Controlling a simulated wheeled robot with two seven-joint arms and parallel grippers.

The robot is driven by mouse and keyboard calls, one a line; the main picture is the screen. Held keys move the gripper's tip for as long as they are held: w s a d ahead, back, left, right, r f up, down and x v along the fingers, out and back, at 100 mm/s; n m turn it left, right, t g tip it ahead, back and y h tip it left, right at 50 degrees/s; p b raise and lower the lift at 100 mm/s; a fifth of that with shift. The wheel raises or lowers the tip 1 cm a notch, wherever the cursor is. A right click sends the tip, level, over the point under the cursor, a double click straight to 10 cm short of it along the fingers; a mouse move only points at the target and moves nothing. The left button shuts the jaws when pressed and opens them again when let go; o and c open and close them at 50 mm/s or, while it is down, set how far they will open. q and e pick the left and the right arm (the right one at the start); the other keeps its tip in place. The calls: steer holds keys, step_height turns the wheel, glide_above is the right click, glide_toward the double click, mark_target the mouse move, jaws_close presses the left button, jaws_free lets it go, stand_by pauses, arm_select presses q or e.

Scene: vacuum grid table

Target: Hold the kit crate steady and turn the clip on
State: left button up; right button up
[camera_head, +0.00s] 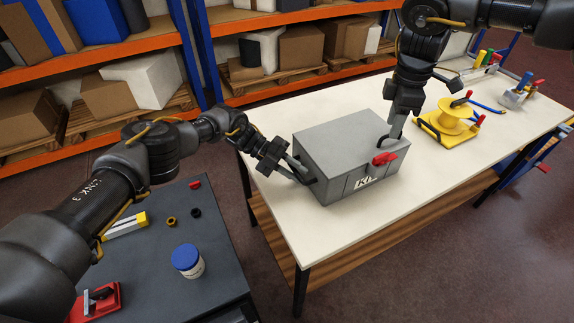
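The kit crate (335,140) is a closed grey box on the near left part of the white table, with a partly hidden "KI" label on its front. A red clip (383,159) sits on its front face near the upper right. My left gripper (306,180) is at the crate's left side, its fingertips at a dark part there, perhaps a handle. Its grip is too small to make out. My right gripper (390,140) points down at the crate's right top edge, just above the clip, beside a dark curved part. Whether its fingers are apart is unclear.
A yellow spool (456,117) on a yellow base stands right of the crate. A small holder with tools (516,95) is farther right. A dark cabinet (215,253) at lower left carries a blue-lidded jar (187,260). The white table's (465,155) front right is clear.

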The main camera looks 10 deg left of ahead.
mark_target(382, 155)
arm_select(q)
steer(key=shift+d, duration=0.1)
steer(key=shift+c, duration=0.4)
jaws_close()
arm_select(e)
steer(key=shift+c, duration=0.4)
step_height(382, 155, down, 10)
steer(key=n, duration=0.7)
steer(key=shift+f+n, duration=0.2)
steer(key=shift+n, duration=0.1)
